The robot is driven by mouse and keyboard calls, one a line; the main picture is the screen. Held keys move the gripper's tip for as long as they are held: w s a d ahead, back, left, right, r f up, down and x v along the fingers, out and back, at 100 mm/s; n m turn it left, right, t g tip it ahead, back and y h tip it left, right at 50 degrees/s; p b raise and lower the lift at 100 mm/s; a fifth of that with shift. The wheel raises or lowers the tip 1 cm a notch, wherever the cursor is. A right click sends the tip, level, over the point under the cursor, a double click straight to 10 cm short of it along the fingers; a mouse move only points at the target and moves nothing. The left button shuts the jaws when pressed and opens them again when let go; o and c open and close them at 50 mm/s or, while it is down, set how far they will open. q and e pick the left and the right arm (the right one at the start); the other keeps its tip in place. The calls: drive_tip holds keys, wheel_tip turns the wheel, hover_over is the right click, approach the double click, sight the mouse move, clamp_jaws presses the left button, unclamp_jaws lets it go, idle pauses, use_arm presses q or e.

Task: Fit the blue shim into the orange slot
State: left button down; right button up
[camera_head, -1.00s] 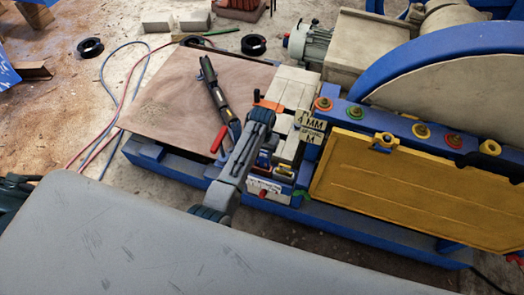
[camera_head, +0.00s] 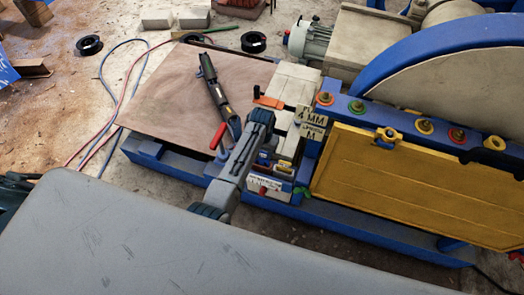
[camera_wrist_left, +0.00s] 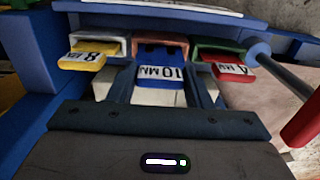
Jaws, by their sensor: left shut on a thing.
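The blue shim (camera_wrist_left: 160,84), marked 10 MM, lies in the middle opening of a small blue rack in the left wrist view. My left gripper (camera_wrist_left: 165,96) is shut on it, one finger on each side. A yellow shim (camera_wrist_left: 84,57) marked 8 sits to its left and a red shim (camera_wrist_left: 230,68) marked 4 to its right, each in its own opening. In the head view my left arm bends down to the rack (camera_head: 263,184) and hides the fingertips. An orange piece (camera_head: 268,102) lies on the pale blocks above; I cannot tell whether it is the orange slot.
A sign (camera_head: 312,120) reading 4 MM stands right of the arm. A yellow panel (camera_head: 405,180) and a blue-rimmed wheel (camera_head: 455,75) fill the right. A tool with a red handle (camera_head: 218,137) lies on a brown board (camera_head: 170,100) close left of the arm.

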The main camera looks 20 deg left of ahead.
use_arm(q)
drive_tip(key=shift+f+b, duration=0.65)
drive_tip(key=shift+f, duration=0.5)
drive_tip(key=c, duration=0.6)
unclamp_jaws()
drive_tip(key=shift+c, duration=0.2)
wheel_tip(320, 180, up, 11)
drive_tip(key=shift+f+b, duration=0.1)
drive_tip(key=shift+b, duration=0.85)
